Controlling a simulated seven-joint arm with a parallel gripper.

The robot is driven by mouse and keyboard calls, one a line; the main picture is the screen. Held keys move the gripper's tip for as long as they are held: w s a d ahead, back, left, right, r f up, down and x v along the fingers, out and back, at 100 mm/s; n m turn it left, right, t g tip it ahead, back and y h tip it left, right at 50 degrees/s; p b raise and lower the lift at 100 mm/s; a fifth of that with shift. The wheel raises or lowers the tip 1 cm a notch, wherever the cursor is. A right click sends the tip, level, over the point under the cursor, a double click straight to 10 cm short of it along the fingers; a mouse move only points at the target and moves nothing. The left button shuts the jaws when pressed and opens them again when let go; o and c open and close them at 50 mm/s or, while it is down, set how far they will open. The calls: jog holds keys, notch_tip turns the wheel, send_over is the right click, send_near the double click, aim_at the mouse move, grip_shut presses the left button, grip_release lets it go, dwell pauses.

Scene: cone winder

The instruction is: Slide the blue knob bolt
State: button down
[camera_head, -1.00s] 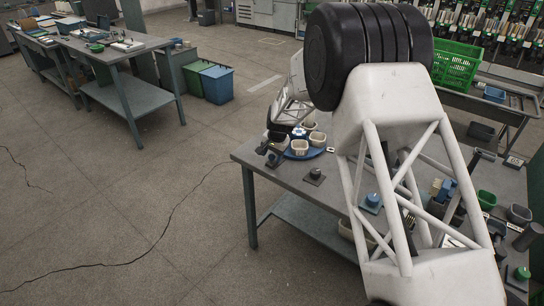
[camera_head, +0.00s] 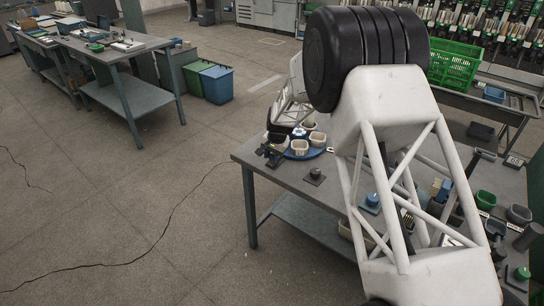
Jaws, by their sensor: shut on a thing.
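My gripper (camera_head: 271,153) is small and dark in the head view, at the far left corner of the grey workbench (camera_head: 262,172). It is shut at a small dark fixture (camera_head: 276,161) that shows a bit of blue, seemingly the blue knob bolt. The fingers and the wrist hide most of the knob, so how far along the bolt sits cannot be told. A separate blue round knob (camera_head: 372,200) on a dark square base stands farther right on the bench, apart from my gripper.
A black knob on a plate (camera_head: 315,175) is nearer the front edge. My own arm covers much of the bench.

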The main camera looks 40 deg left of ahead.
jog(key=shift+w, duration=1.65)
jog(key=c, duration=0.8)
grip_release()
jog(key=shift+r, duration=0.1)
jog(key=shift+w+d+r, duration=0.1)
jog(key=shift+d+r, duration=0.15)
jog(key=shift+r, duration=1)
jog(key=shift+d+r, duration=0.3)
jog(key=shift+r, duration=0.9)
jog(key=shift+w+d+r, duration=0.1)
jog(key=shift+d+r, duration=0.15)
jog(key=shift+r, duration=1)
